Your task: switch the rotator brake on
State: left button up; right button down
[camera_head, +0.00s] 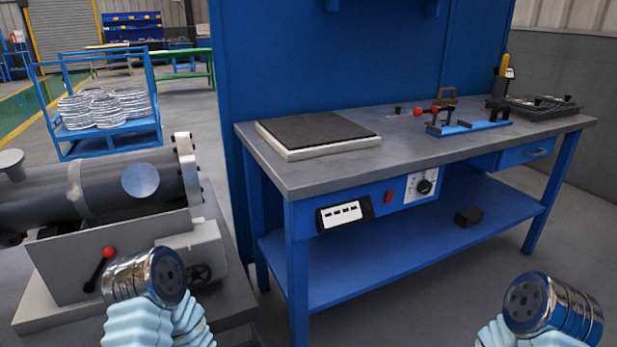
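A lever with a red ball knob (108,252) is on the front of the grey rotator base (75,268) at the left. Its dark stem slants down and left from the knob; I cannot tell from this which brake position it is in. The large dark flanged shell (100,190) lies horizontally above the base. A chrome end of my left arm shows just right of and below the lever and overlaps the base in the picture. A chrome end of my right arm shows at the bottom right, over the floor. No gripper fingers show on either arm.
A blue workbench (425,155) with a dark pad (313,130), red-knobbed clamps (434,111) and a front control panel (422,187) fills the middle and right. A black handwheel (199,274) is on the rotator base. A blue cart (110,139) with metal rings stands behind the shell.

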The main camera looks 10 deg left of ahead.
aim_at(109, 252)
jog(key=u, duration=0.4)
jog(key=j+u, duration=0.1)
jog(key=u, duration=0.65)
jog(key=i+u, duration=0.1)
jog(key=u, duration=0.3)
